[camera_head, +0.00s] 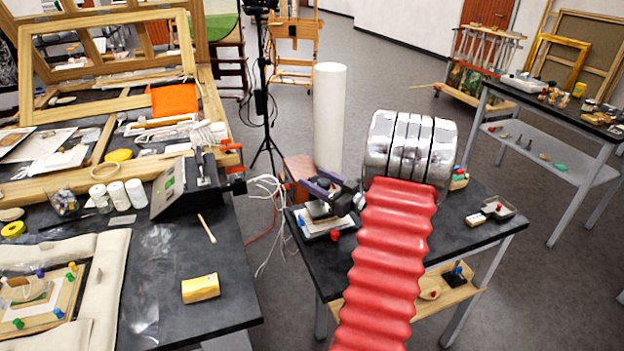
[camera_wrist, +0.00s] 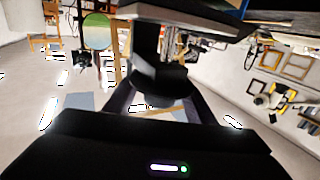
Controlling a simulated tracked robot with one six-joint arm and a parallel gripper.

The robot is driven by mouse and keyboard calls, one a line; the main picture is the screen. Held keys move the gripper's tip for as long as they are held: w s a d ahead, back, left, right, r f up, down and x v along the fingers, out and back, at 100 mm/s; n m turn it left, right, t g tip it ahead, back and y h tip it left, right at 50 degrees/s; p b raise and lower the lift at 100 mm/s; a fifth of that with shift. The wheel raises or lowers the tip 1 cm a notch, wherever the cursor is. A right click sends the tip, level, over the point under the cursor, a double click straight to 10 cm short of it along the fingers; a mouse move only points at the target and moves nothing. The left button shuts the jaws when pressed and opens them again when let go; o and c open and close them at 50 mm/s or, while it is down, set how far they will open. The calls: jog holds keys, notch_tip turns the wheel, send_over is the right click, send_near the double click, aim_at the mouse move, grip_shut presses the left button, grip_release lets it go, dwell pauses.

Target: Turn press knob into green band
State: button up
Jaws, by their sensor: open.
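A small press (camera_head: 322,212) with dark parts and a pale base stands on the left end of the black-topped table. My gripper (camera_head: 332,190), with dark purplish fingers, is over it and hides much of its upper part. In the wrist view a dark round knob-like part (camera_wrist: 175,82) on a thick dark stem lies between the open fingers of my gripper (camera_wrist: 160,108). I cannot tell whether the fingers touch it. No green band on the press can be made out. A black box on the left bench has a sloped grey panel with green marks (camera_head: 168,188).
My red ribbed, chrome-ended arm covers the middle of the black table (camera_head: 480,235). A white cylinder (camera_head: 329,115) stands behind the press. The left bench (camera_head: 200,255) holds frames, jars and a yellow block (camera_head: 201,288). Cables (camera_head: 268,215) hang in the gap between them.

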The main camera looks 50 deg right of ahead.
jog(key=shift+w, duration=0.85)
jog(key=shift+c, duration=0.3)
